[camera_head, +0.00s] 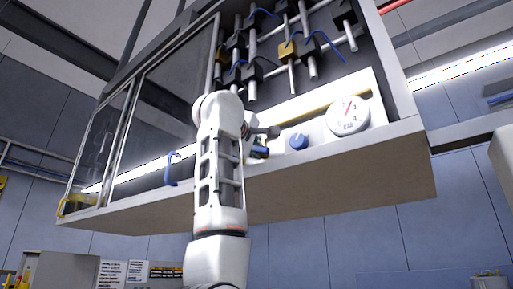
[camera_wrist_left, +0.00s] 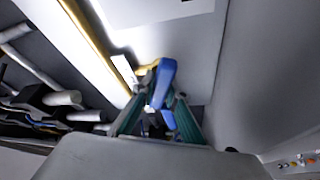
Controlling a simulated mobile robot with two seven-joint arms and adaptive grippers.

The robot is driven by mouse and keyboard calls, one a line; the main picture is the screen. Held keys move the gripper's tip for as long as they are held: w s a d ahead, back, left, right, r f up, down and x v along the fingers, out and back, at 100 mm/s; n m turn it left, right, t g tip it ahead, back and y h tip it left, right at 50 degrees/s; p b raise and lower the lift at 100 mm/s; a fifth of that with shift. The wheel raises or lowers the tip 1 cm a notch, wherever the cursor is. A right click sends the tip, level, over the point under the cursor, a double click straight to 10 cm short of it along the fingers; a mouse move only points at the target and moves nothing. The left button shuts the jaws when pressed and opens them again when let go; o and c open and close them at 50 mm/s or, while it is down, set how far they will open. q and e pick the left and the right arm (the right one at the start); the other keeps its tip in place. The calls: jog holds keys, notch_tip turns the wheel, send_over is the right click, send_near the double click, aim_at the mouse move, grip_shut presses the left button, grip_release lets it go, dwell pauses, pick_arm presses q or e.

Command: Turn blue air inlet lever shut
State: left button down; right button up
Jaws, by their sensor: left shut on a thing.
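The blue air inlet lever (camera_wrist_left: 164,82) sits on the pale panel in the left wrist view, between my two teal fingers. In the head view only a small blue part shows beside my left gripper (camera_head: 260,148); the arm covers much of that area. My left gripper (camera_wrist_left: 158,108) is shut on the lever. My right gripper is in neither view.
A round blue knob (camera_head: 298,141) and a white dial gauge (camera_head: 348,115) sit on the panel right of my gripper. Pipes with several blue-handled valves (camera_head: 252,72) run above. The cabinet's glass door (camera_head: 160,105) is at left, with a blue handle (camera_head: 170,170).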

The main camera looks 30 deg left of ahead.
pick_arm(q)
jog(key=shift+d+r+n+g+p, duration=0.1)
jog(key=shift+n+g+p, duration=0.25)
jog(key=shift+n, duration=0.55)
jog(key=shift+n+p, duration=0.3)
jog(key=shift+n, duration=0.1)
jog(key=shift+n+g+p, duration=0.3)
jog(key=shift+n+g, duration=0.15)
jog(key=shift+n, duration=0.45)
jog(key=shift+f+p, duration=0.2)
jog(key=shift+p, duration=0.1)
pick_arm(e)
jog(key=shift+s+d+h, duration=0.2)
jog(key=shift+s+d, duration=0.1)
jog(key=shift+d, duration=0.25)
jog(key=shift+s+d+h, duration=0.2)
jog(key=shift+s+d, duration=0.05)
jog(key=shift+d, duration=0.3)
pick_arm(q)
jog(key=shift+n, duration=0.3)
jog(key=c, duration=2.3)
grip_release()
jog(key=shift+a, duration=0.2)
jog(key=shift+s, duration=0.1)
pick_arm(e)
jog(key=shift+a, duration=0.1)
